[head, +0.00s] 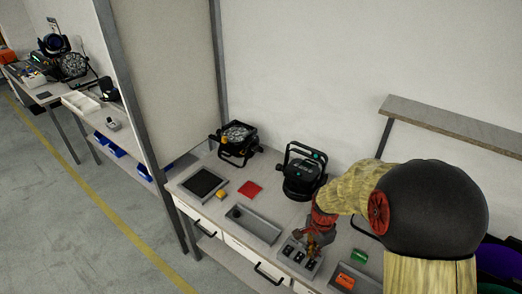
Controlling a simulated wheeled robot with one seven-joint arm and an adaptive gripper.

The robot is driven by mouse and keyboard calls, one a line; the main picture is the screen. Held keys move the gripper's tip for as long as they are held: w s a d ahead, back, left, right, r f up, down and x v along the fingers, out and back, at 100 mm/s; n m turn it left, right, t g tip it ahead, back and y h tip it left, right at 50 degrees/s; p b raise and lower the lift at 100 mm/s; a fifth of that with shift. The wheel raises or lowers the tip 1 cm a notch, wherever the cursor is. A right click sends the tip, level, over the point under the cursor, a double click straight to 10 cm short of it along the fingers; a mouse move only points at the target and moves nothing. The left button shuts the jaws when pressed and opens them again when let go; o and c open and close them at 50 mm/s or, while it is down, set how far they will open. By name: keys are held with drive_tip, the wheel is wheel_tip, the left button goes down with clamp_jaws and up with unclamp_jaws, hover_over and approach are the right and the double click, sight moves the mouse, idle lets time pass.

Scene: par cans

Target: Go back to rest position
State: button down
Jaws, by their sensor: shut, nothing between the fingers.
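My gripper (316,241) is at the end of my arm, low over the workbench (219,177). It is shut with nothing visible in it. Its fingertips are just above or at a grey tray (288,254) holding small dark items. The picture is too small to tell whether they touch the tray. My arm reaches in from the right and hides part of the bench behind it.
Two par cans (238,141) (301,174) stand at the back of the bench. A dark mat (203,183), a red piece (250,189), a yellow item (221,195) and a grey tray (239,216) lie left of my gripper. A shelf (451,123) juts out at right.

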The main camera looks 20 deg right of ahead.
drive_tip(key=shift+s+a+n, duration=0.1)
drive_tip(key=shift+s+n, duration=0.2)
drive_tip(key=shift+n, duration=0.6)
drive_tip(key=s+a+r+n+t+b, duration=0.1)
drive_tip(key=s+a+r+n, duration=0.3)
drive_tip(key=r, duration=0.4)
drive_tip(key=s+a+r+n+t, duration=0.2)
drive_tip(key=s+a+r+n, duration=0.1)
drive_tip(key=r, duration=0.6)
drive_tip(key=s+a+r+n+t+b, duration=0.1)
drive_tip(key=s+a+r+n+t, duration=0.1)
drive_tip(key=s+a+r+n, duration=0.2)
wheel_tip(320, 180, up, 5)
drive_tip(key=n, duration=0.3)
drive_tip(key=shift+s+a+r+n+t+b, duration=0.2)
drive_tip(key=shift+s+a+n+t+b, duration=0.1)
drive_tip(key=shift+a+b, duration=0.1)
